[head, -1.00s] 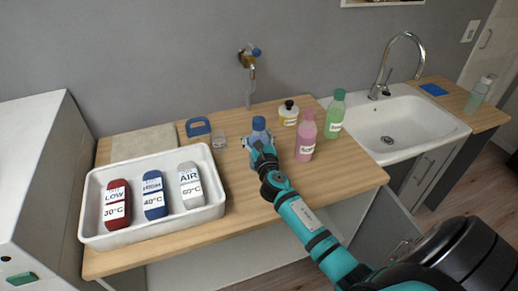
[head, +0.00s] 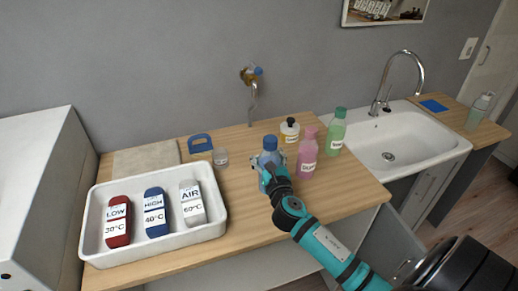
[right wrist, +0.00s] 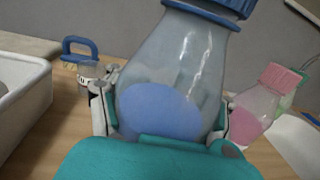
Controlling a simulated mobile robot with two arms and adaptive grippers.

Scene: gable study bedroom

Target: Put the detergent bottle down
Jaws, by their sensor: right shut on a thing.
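The detergent bottle (head: 270,146), clear with blue liquid and a blue cap, is upright in my right gripper (head: 271,168). In the right wrist view the bottle (right wrist: 178,75) fills the middle, with the gripper's fingers (right wrist: 165,115) closed on both sides of it. Its base is hidden by the gripper, so I cannot tell whether it touches the wooden counter (head: 245,205). My left gripper is not in view.
A pink bottle (head: 308,155) stands close to the right, with a green bottle (head: 336,132) and a black-capped bottle (head: 289,133) behind. A small jar (head: 220,157), a blue-handled brush (head: 200,143) and a white tray (head: 165,252) are to the left. The sink (head: 430,140) is at right.

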